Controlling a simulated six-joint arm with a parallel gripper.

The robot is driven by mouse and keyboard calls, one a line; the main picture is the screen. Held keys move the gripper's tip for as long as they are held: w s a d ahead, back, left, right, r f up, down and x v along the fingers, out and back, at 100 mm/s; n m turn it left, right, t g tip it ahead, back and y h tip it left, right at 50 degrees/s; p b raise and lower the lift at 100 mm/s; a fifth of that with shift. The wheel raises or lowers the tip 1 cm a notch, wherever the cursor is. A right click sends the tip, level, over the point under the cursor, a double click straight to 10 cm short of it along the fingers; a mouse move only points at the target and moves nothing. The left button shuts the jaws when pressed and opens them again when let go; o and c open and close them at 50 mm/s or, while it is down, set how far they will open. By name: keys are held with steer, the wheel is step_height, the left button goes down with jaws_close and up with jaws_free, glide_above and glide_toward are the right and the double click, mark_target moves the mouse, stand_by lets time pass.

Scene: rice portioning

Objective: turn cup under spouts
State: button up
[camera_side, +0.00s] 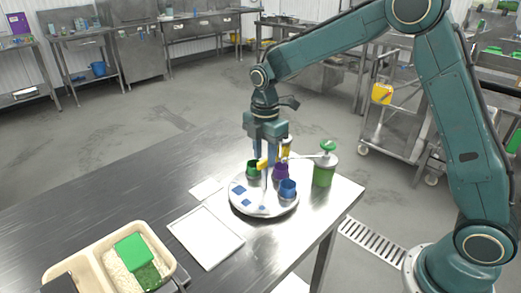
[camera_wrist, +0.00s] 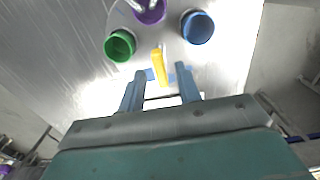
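A round grey turntable (camera_side: 276,212) stands on the metal table with blue square marks on it. It carries a green cup (camera_side: 253,169), a purple cup (camera_side: 281,174) and a blue cup (camera_side: 288,190). Pale spouts reach over the purple cup (camera_wrist: 150,14) in the wrist view. The green cup (camera_wrist: 120,45) and blue cup (camera_wrist: 197,28) also show there. A yellow upright peg (camera_wrist: 158,66) shows between the fingers of my gripper (camera_wrist: 160,72). The fingers are apart, and I see no contact with the peg. My gripper also shows above the turntable in the side view (camera_side: 265,165).
A green pump dispenser (camera_side: 324,171) stands right of the turntable; a yellow one (camera_side: 287,148) is partly hidden behind it. A white tray (camera_side: 206,238) lies at the front. A beige bin (camera_side: 88,265) with rice and green pieces is at lower left. The left tabletop is clear.

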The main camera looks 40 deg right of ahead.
steer(key=shift+f, duration=0.45)
jaws_close()
steer(key=shift+n, duration=3.6)
steer(key=shift+r+n, duration=0.1)
steer(key=shift+n, duration=3.4)
